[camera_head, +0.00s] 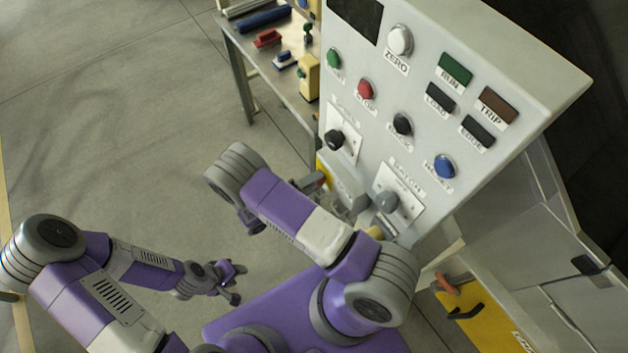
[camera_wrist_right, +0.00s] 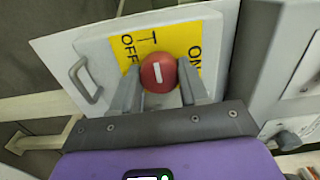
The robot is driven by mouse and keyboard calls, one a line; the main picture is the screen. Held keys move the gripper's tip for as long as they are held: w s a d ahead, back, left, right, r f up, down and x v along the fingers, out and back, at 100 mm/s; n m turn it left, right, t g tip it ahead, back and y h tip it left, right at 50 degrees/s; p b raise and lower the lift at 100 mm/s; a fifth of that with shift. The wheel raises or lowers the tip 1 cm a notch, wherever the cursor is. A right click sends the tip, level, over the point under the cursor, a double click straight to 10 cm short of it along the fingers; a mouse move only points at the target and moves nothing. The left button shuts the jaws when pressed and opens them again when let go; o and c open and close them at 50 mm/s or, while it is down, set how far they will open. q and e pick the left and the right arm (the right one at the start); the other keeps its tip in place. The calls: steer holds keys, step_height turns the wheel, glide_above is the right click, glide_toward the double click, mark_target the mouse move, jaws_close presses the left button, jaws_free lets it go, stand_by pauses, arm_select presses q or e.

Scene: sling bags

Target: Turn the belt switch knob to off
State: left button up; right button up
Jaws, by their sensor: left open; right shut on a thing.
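The belt switch knob (camera_wrist_right: 158,68) is a round red knob with a white bar, on a yellow plate (camera_wrist_right: 211,38) marked OFF on the left and ON on the right in the right wrist view. The bar stands nearly upright in that view, between the two words. My right gripper (camera_wrist_right: 159,82) is shut on the knob, one finger on each side. In the head view my right arm largely hides that spot, and only a yellow sliver of the plate (camera_head: 324,171) shows. My left gripper (camera_head: 238,283) is open and empty, low over the floor.
The grey control cabinet (camera_head: 545,75) carries several buttons, lamps and black or grey knobs on its front. A metal handle (camera_wrist_right: 84,80) is left of the yellow plate in the wrist view. A workbench (camera_head: 238,60) with small parts stands behind. Floor on the left is clear.

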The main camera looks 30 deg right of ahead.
steer(key=o, duration=1.1)
steer(key=shift+c, duration=0.2)
steer(key=a, duration=0.7)
steer(key=shift+s+a, duration=0.3)
steer(key=shift+s, duration=0.05)
